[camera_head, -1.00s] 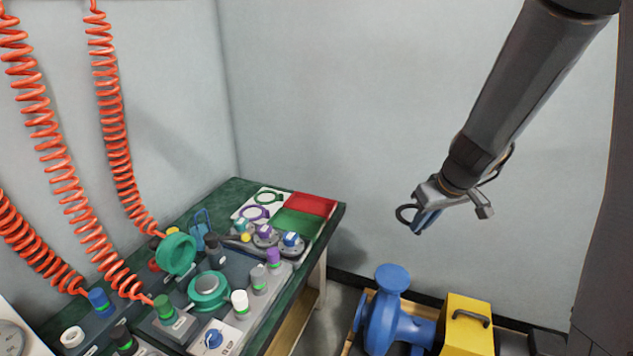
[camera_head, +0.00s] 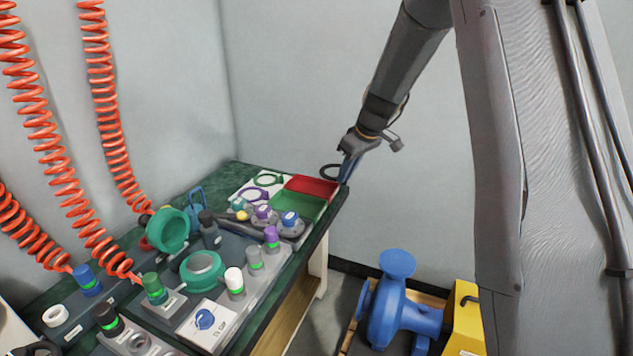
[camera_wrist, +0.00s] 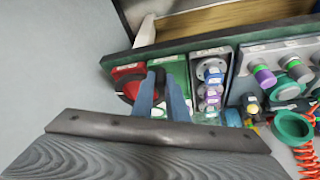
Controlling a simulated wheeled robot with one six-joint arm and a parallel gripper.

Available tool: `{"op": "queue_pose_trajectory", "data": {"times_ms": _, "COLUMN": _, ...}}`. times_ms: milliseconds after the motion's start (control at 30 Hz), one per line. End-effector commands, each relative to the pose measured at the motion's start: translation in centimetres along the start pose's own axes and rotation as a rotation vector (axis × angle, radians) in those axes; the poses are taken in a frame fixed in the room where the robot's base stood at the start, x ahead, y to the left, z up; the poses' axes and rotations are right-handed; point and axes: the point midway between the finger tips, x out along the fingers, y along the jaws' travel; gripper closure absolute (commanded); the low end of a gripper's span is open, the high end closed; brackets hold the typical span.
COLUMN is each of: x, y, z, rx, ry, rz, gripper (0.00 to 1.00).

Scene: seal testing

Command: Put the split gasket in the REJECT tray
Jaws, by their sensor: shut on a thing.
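My gripper (camera_head: 347,172) is shut on a dark ring-shaped gasket (camera_head: 330,171), which sticks out to the left of the fingers. In the head view the ring shows just behind and above the red tray (camera_head: 314,186) at the bench's far right corner. In the wrist view the fingers (camera_wrist: 157,85) point toward the bench, and the dark ring (camera_wrist: 128,92) shows partly beside them over the red tray (camera_wrist: 122,73). Any split in the ring is too small to see. I cannot read a REJECT label on the red tray.
A green tray (camera_head: 298,205) adjoins the red one. A white board (camera_head: 250,190) with green and purple rings lies to the left. Colour-capped fittings (camera_head: 290,220) stand close by.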

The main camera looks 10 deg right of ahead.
Motion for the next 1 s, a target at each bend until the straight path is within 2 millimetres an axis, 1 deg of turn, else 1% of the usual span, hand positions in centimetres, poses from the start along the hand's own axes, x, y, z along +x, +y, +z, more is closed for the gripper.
{"op": "queue_pose_trajectory", "data": {"times_ms": 33, "x": 2.1, "y": 0.7, "z": -1.3, "rx": -0.03, "ry": 0.001, "rz": -0.011, "gripper": 1.0}}
{"op": "queue_pose_trajectory", "data": {"times_ms": 100, "x": 3.8, "y": 1.4, "z": -3.0, "rx": -0.071, "ry": 0.001, "rz": -0.029, "gripper": 1.0}}
{"op": "queue_pose_trajectory", "data": {"times_ms": 300, "x": 8.4, "y": 3.1, "z": -7.5, "rx": -0.185, "ry": 0.001, "rz": -0.077, "gripper": 1.0}}
{"op": "queue_pose_trajectory", "data": {"times_ms": 400, "x": 10.4, "y": 3.7, "z": -9.2, "rx": -0.235, "ry": 0.0, "rz": -0.098, "gripper": 1.0}}
{"op": "queue_pose_trajectory", "data": {"times_ms": 500, "x": 11.9, "y": 4.1, "z": -10.5, "rx": -0.275, "ry": 0.0, "rz": -0.114, "gripper": 1.0}}
{"op": "queue_pose_trajectory", "data": {"times_ms": 600, "x": 12.9, "y": 4.4, "z": -11.4, "rx": -0.303, "ry": 0.0, "rz": -0.126, "gripper": 1.0}}
{"op": "queue_pose_trajectory", "data": {"times_ms": 733, "x": 13.5, "y": 4.6, "z": -12.0, "rx": -0.323, "ry": 0.0, "rz": -0.135, "gripper": 1.0}}
{"op": "queue_pose_trajectory", "data": {"times_ms": 1000, "x": 14.0, "y": 4.6, "z": -11.9, "rx": -0.327, "ry": 0.0, "rz": -0.138, "gripper": 1.0}}
